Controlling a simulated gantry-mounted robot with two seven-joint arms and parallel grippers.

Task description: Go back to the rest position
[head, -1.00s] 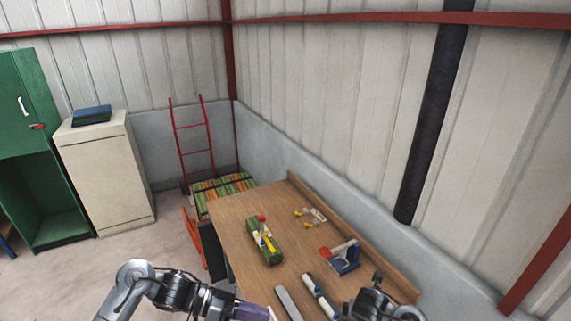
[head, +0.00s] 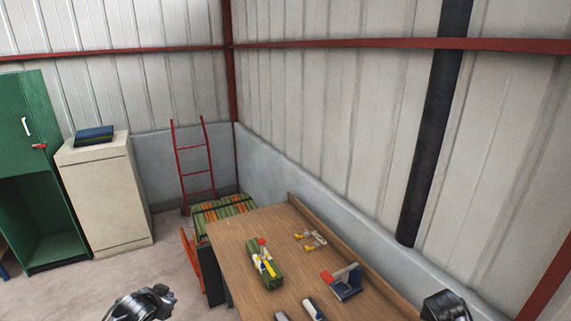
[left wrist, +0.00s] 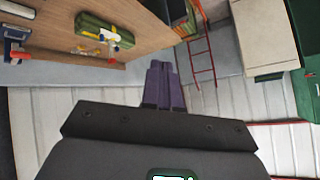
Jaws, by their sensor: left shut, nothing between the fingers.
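My left gripper (left wrist: 163,85) shows in the left wrist view as two purple fingers closed together with nothing between them. It hangs clear of the wooden table and touches nothing that I can see. In the head view, part of my left arm shows at the bottom left and part of my right arm at the bottom right. My right gripper is outside the frames.
The wooden table (head: 228,234) bears a green block (head: 263,275) with small coloured parts, a blue and red device (head: 345,281) and several small pieces. A red hand truck (head: 194,160), cream cabinet (head: 107,200) and green cabinet (head: 50,212) stand behind. Floor at left is bare.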

